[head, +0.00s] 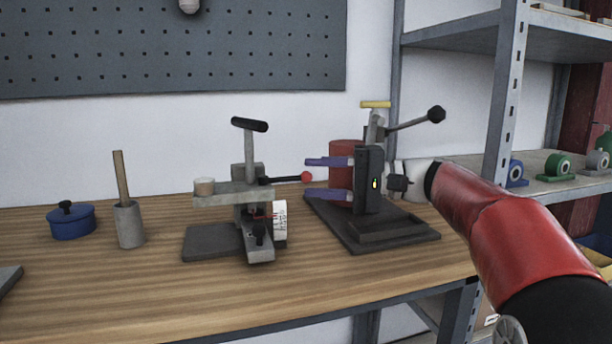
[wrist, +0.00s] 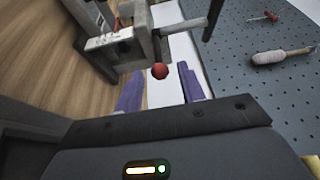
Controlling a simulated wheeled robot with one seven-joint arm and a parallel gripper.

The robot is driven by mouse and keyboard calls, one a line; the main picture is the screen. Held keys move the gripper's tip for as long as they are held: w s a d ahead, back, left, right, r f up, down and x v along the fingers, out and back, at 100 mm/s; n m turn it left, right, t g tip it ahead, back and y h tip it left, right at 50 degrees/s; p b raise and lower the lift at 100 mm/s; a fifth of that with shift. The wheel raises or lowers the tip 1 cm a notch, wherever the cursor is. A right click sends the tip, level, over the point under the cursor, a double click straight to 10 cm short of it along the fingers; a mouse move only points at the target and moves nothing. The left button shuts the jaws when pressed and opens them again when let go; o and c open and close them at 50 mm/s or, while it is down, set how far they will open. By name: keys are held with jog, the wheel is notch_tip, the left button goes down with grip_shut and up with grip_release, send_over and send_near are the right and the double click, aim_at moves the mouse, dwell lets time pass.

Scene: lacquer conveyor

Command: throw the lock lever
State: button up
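The lever is a thin black rod with a red ball knob (head: 306,176) that sticks out to the right from a grey fixture (head: 251,198) on the bench. In the wrist view the red knob (wrist: 160,71) shows near the purple fingertips, centred between them. My gripper (head: 312,178) comes in from the right with its two purple fingers apart, one above and one below the knob's height. In the wrist view my gripper (wrist: 158,80) is open, with a clear gap between the fingers and nothing held. The exact depth between knob and fingertips is hard to tell.
A second press (head: 387,128) with a black-knobbed lever stands on a dark base (head: 395,238) behind and beside my gripper. A red cylinder (head: 345,150) is behind it. A blue pot (head: 71,222) and a grey holder (head: 129,225) stand left. The front of the wooden bench (head: 150,290) is clear.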

aim_at(286, 179)
jog(key=shift+w+a, duration=0.15)
jog(key=shift+a, duration=1.25)
grip_shut()
